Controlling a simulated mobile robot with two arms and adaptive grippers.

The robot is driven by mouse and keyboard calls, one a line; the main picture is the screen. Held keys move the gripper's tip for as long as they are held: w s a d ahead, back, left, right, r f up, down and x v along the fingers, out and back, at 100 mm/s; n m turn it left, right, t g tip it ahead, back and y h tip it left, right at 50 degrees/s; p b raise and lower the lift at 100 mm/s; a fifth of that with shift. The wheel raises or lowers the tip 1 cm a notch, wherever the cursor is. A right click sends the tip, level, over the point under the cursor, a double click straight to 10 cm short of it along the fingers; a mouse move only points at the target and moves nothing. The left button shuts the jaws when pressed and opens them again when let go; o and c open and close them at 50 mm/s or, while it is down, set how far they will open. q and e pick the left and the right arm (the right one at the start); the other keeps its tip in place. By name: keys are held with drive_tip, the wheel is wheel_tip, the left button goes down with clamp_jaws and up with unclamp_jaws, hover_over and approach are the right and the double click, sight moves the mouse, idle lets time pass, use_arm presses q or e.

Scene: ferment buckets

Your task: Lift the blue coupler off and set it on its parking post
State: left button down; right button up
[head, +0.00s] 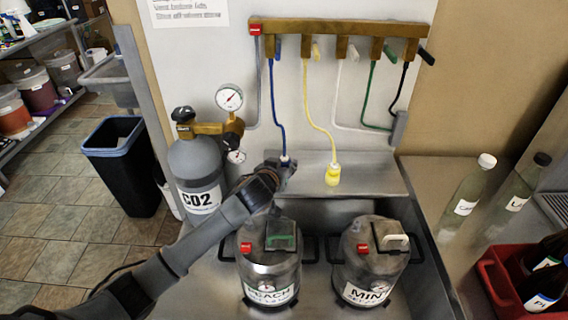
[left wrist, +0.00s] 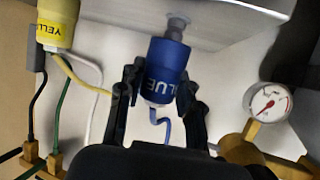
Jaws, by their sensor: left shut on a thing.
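The blue coupler (left wrist: 166,68), labelled BLUE, is between the fingers of my left gripper (left wrist: 157,85), which is shut on it. In the head view my left gripper (head: 284,170) is at the back shelf, left of the yellow coupler, and mostly hides the blue coupler. In the left wrist view a short grey post (left wrist: 177,24) stands on the shelf at the coupler's far end; the two look in line and close, but I cannot tell how far the coupler is seated. The blue hose (head: 277,105) runs up to the manifold. My right gripper is not in view.
The yellow coupler (head: 333,175) is at the shelf (head: 375,180). Two kegs, PEACH (head: 270,272) and one reading MIN (head: 368,265), stand in the sink below. The CO2 cylinder (head: 197,165) with gauges is at left. Bottles (head: 468,185) stand right.

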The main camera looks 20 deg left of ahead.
use_arm(q)
drive_tip(key=shift+f+b, duration=0.3)
drive_tip(key=shift+f, duration=0.45)
idle(1.0)
